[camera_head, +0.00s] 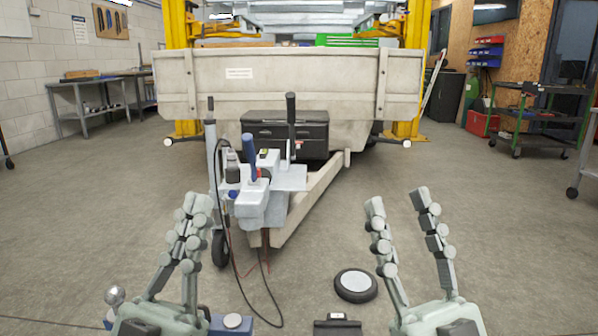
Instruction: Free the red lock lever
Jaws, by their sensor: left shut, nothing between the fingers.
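The trailer's coupling head (262,205) is a grey housing at the front of the trailer's drawbar. A blue-handled lever (250,155) stands up from it, and a black-gripped upright lever (290,120) rises just behind. I cannot clearly make out a red lever; it may be hidden or too small to tell. My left gripper (196,203) is at the lower left, in front of and left of the coupling, its fingers together and empty. My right gripper (398,201) is at the lower right, fingers spread and empty, apart from the coupling.
A jockey wheel (220,248) and a dark hanging cable (236,275) are beside the coupling. A round wheel-like disc (355,284) lies on the floor between my grippers. The pale trailer body (290,85) stands behind. Floor is open on both sides.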

